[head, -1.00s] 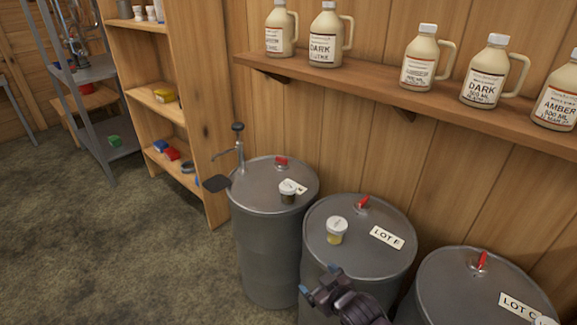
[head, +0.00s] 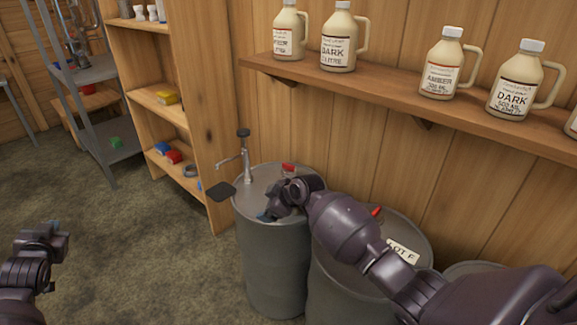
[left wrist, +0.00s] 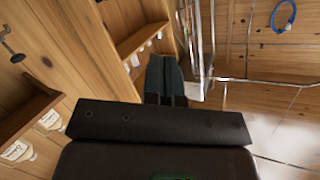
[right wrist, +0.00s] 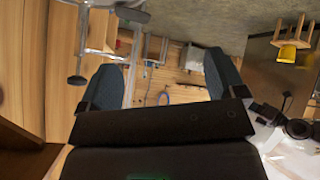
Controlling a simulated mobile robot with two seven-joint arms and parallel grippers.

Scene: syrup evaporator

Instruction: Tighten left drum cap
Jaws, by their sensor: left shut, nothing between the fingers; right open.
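The left drum (head: 272,255) is a grey steel drum by the wall. Its small red cap (head: 288,168) shows at the back of the lid in the head view. My right gripper (head: 270,212) is over the front of that lid, in front of the cap in the picture. It is open and empty in the right wrist view (right wrist: 165,80). I cannot tell whether it touches the lid. My left gripper (head: 53,229) is far left, away from the drums; it is shut and empty in the left wrist view (left wrist: 165,78).
A pump with a black handle (head: 243,150) stands on the left drum. My right arm partly hides the middle drum (head: 335,275), which has a red fitting (head: 377,211) and a label (head: 402,251). Jugs stand on the wall shelf (head: 385,105). Open floor (head: 140,260) lies left.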

